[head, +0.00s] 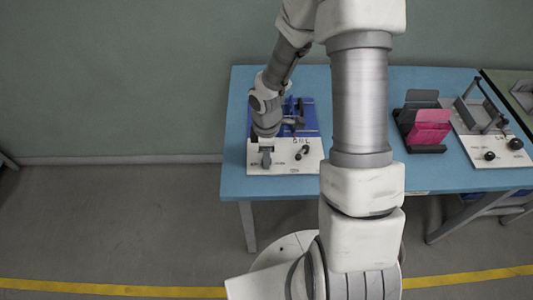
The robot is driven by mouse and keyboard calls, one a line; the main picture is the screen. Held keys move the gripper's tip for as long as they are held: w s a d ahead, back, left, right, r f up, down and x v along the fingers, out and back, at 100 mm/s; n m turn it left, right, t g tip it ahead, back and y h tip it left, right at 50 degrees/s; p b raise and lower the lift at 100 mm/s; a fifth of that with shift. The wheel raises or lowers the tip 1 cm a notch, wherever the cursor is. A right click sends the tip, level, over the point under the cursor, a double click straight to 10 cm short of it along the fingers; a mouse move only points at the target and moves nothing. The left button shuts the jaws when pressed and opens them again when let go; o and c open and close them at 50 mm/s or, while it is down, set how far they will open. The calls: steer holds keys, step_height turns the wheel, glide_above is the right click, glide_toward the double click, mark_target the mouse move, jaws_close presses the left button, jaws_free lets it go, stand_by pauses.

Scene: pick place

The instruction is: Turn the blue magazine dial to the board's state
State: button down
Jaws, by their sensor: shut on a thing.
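A blue magazine (312,118) stands on the left part of the table, behind a white panel (313,166). The panel carries small dark lettering, too small to read surely, and small black knobs (303,152) right of my gripper. My gripper (266,163) points down at the left part of this panel and is shut on what seems to be the dial there. The dial is hidden by the gripper, so its pointer setting cannot be seen. No board showing a state can be made out.
A black rack (424,148) with grey and pink plates stands right of my arm on the blue table (233,180). Another white panel (512,160) with black knobs and a grey frame is farther right. A green table (522,82) adjoins. My arm hides the table's middle.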

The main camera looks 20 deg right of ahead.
stand_by(0.3)
steer(key=c, duration=0.5)
jaws_free()
steer(key=shift+c, duration=0.2)
steer(key=shift+r, duration=0.15)
step_height(320, 180, up, 17)
steer(key=p, duration=0.4)
steer(key=shift+r+p, duration=0.2)
steer(key=shift+p, duration=0.1)
